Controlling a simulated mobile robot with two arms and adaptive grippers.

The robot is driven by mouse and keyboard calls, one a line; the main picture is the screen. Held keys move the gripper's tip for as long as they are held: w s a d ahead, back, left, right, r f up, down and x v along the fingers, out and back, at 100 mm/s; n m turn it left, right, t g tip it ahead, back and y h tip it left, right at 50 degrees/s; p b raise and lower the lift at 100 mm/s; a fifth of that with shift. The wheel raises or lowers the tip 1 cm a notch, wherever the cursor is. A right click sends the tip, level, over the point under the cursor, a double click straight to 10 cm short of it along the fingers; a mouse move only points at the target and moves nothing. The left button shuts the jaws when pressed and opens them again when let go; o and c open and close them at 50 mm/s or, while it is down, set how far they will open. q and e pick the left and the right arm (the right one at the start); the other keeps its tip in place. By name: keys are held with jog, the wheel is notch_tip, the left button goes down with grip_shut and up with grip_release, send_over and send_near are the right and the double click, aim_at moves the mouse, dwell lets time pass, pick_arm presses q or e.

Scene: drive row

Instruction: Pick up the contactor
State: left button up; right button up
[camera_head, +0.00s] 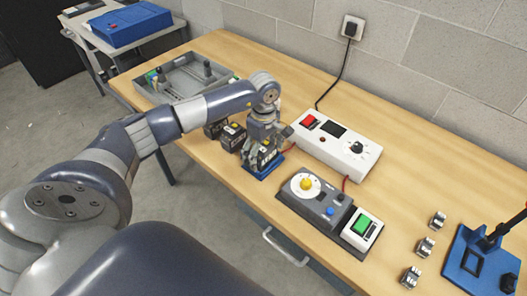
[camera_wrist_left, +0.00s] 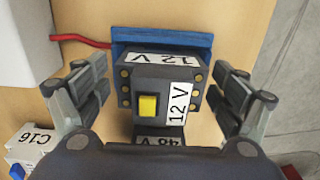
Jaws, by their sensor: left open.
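In the left wrist view a dark contactor (camera_wrist_left: 142,85) with a yellow button and "12 V" labels stands at a blue base (camera_wrist_left: 200,52). In the head view this contactor (camera_head: 265,158) is partly hidden by my left gripper (camera_head: 262,145), with the blue base (camera_head: 263,172) under it. The left gripper is open, its fingers (camera_wrist_left: 163,88) on either side of the contactor in the wrist view, with visible gaps. A "48 V" block (camera_wrist_left: 168,136) shows just below it. Two more dark blocks stand to the left, one with a yellow button (camera_head: 232,137). The right gripper is not in view.
A white power box (camera_head: 337,145) and a dark panel with a yellow knob (camera_head: 315,198) stand right of the contactor. A grey tray (camera_head: 185,80) is behind left. Small metal parts (camera_head: 425,247) and a blue stand (camera_head: 470,262) are at right. A red wire (camera_wrist_left: 80,40) runs near the base.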

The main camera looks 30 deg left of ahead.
pick_arm(q)
jog(key=c, duration=1.4)
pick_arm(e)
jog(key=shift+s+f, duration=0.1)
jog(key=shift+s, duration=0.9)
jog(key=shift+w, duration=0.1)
